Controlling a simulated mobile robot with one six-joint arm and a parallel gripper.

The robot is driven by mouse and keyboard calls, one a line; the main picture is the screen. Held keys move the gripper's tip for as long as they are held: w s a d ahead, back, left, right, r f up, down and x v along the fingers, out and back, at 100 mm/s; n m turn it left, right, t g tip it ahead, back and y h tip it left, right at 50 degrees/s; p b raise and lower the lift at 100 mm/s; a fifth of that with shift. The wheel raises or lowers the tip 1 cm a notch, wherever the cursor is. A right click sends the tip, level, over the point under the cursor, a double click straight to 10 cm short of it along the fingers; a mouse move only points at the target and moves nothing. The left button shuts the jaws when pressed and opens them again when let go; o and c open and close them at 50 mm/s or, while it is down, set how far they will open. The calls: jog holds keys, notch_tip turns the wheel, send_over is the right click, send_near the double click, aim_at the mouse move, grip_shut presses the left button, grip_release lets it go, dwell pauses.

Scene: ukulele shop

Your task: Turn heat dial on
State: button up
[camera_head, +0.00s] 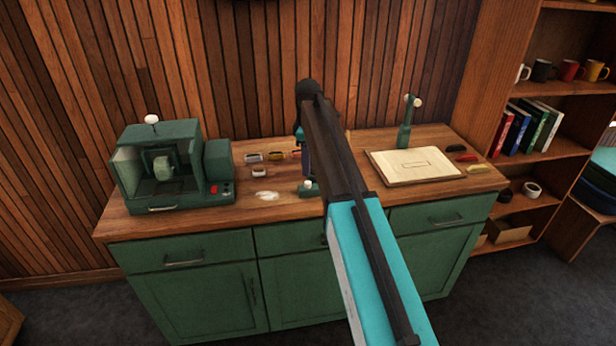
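No part is clearly readable as the heat dial. A green machine (165,170) with an open front and a white knob on top (151,119) stands at the left end of the workbench. Small dark and red controls (221,189) sit at its lower right front; their markings and setting are too small to tell. A small green device (308,187) with a pale knob shows partly beside my arm at the middle of the bench. My arm rises across the centre. My gripper cannot be made out, hidden behind the arm.
The wooden bench top (250,212) sits on green cabinets. Small coloured items (276,156) and a pale cloth-like piece (267,196) lie left of my arm. A pale board (413,166) and a green stand (405,125) are right. A shelf (545,150) borders the bench.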

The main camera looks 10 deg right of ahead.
aim_at(308, 182)
jog(key=shift+f+p, duration=0.9)
jog(key=shift+f, duration=2.45)
grip_shut()
